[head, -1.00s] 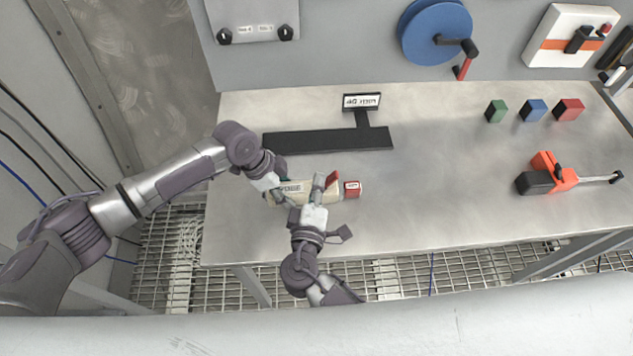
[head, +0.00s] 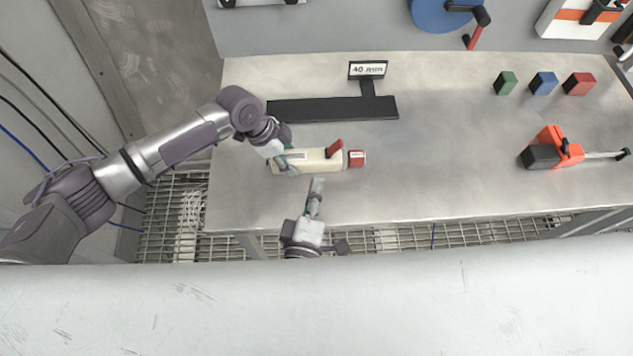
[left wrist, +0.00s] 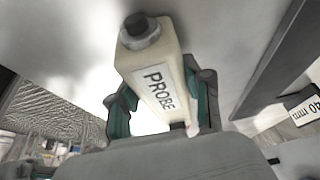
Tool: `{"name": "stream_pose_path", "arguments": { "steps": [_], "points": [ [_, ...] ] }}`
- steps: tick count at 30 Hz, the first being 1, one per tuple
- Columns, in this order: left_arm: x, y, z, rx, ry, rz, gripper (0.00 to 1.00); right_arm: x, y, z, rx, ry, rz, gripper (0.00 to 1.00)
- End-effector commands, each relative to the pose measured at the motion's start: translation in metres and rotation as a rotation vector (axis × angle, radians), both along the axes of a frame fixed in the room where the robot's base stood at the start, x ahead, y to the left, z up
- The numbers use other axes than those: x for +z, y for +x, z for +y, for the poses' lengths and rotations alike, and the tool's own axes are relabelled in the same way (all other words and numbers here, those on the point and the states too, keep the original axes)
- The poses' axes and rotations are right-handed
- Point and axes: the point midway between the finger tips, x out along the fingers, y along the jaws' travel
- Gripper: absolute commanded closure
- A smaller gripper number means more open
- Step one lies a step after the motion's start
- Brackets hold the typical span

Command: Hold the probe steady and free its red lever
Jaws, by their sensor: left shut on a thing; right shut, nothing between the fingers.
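The cream probe (head: 312,161) lies on the steel table, its long side running left to right. Its red lever (head: 335,146) sticks up at a slant near the right end, beside a red labelled end piece (head: 357,158). My left gripper (head: 287,163) is shut on the probe's left part. In the left wrist view the probe (left wrist: 152,75) shows its PROBE label and a dark round end, between the teal fingers of my left gripper (left wrist: 160,112). My right gripper (head: 317,184) is shut and empty, just in front of the probe and apart from it.
A black T-shaped plate (head: 330,109) with a 40 mm sign (head: 367,69) lies behind the probe. Green (head: 506,83), blue (head: 543,83) and red (head: 579,84) blocks stand back right. An orange and black tool (head: 558,150) lies right. The table's middle is clear.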

Motion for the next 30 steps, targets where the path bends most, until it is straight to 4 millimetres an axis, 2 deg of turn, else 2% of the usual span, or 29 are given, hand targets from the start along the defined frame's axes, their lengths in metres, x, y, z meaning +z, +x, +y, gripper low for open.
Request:
{"name": "stream_pose_path", "arguments": {
  "steps": [4,5,10,22,26,30],
  "points": [
    [0.000,0.000,0.000,0.000,0.001,0.000,0.92,0.000,0.000,0.000,0.000,0.000,0.000,1.00],
    [0.000,0.000,0.000,0.000,0.001,0.000,0.49,0.000,0.000,0.000,0.000,-0.001,0.000,1.00],
    [0.000,0.000,0.000,0.000,0.001,0.000,0.21,0.000,0.000,0.000,0.000,-0.001,0.000,1.00],
    [0.006,0.001,0.002,0.000,-0.001,-0.001,0.21,0.000,0.000,0.000,0.000,-0.001,0.000,1.00],
    [0.024,0.001,0.010,-0.001,-0.001,-0.004,0.21,0.000,0.000,0.000,0.000,-0.001,0.000,1.00],
    [0.052,0.001,0.022,0.001,-0.001,-0.004,0.21,0.000,0.000,0.000,0.000,-0.001,0.000,1.00]
  ]
}}
